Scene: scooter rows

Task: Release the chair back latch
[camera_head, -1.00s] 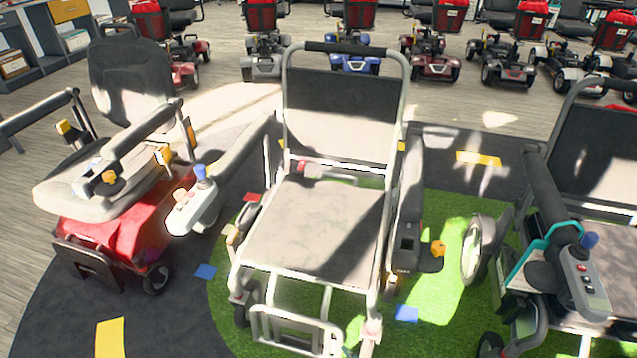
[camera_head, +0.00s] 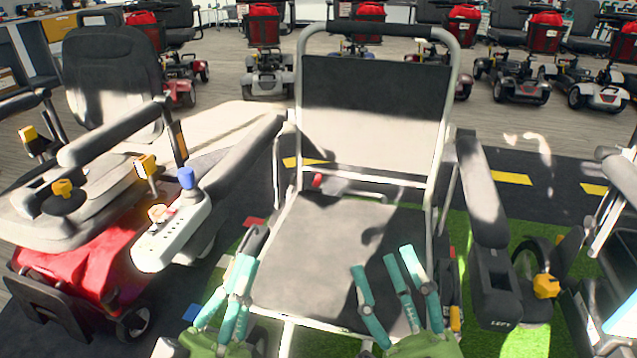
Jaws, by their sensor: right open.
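The middle wheelchair has a grey-framed chair back (camera_head: 375,110) standing upright behind a dark seat (camera_head: 325,250). A small red part (camera_head: 317,180) and a grey bar (camera_head: 345,186) show low at the back, just behind the seat; I cannot tell whether either is the latch. My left gripper (camera_head: 241,266) is raised at the seat's front left, its teal fingers overlapping in this view, so its opening is unclear. My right gripper (camera_head: 383,265) is open and empty, seen over the seat's front right. Both appear well short of the chair back.
A red power chair (camera_head: 75,265) with a joystick armrest (camera_head: 172,236) stands close on the left. The middle chair's right armrest (camera_head: 483,195) flanks the seat. Another chair (camera_head: 625,240) is cut off at the right edge. Several scooters line the back.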

